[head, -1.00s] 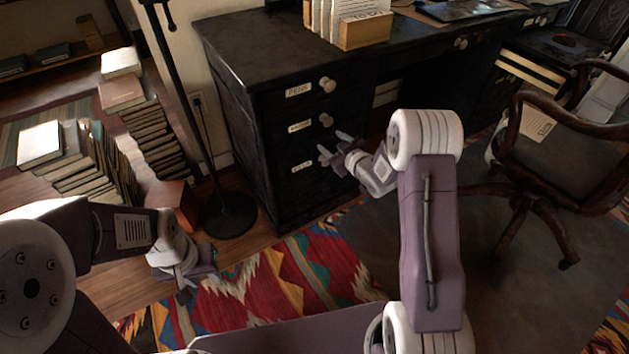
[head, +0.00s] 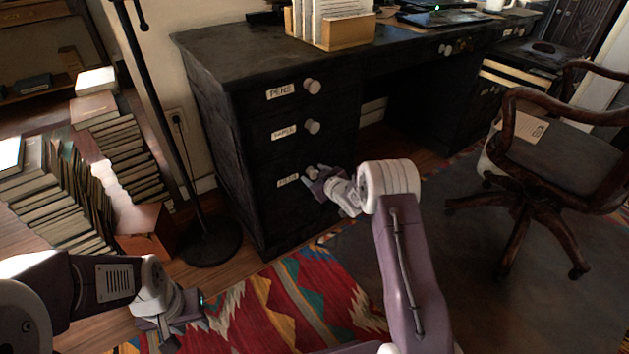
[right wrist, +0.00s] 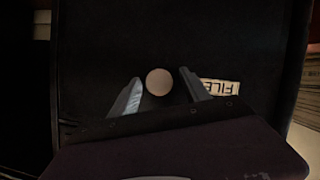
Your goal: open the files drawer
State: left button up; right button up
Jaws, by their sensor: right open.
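The files drawer (head: 277,205) is the bottom drawer of the black desk's left pedestal and looks closed. Its label reads FILE in the right wrist view (right wrist: 220,87), upside down. Its round pale knob (right wrist: 159,82) shows between the two fingers of my right gripper (right wrist: 157,90), with a gap on each side. In the head view my right gripper (head: 316,176) is open at the drawer front and partly covers the knob. My left gripper (head: 168,322) hangs low at the left, away from the desk; its jaws are unclear.
The pens drawer (head: 268,105) and a middle drawer (head: 262,145) sit above. A lamp base (head: 209,246) and book stacks (head: 50,210) stand left. A wooden chair (head: 560,160) stands right. A patterned rug (head: 280,310) covers the floor in front.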

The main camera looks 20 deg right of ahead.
jog(key=shift+w, duration=0.2)
grip_shut()
dwell(1.3)
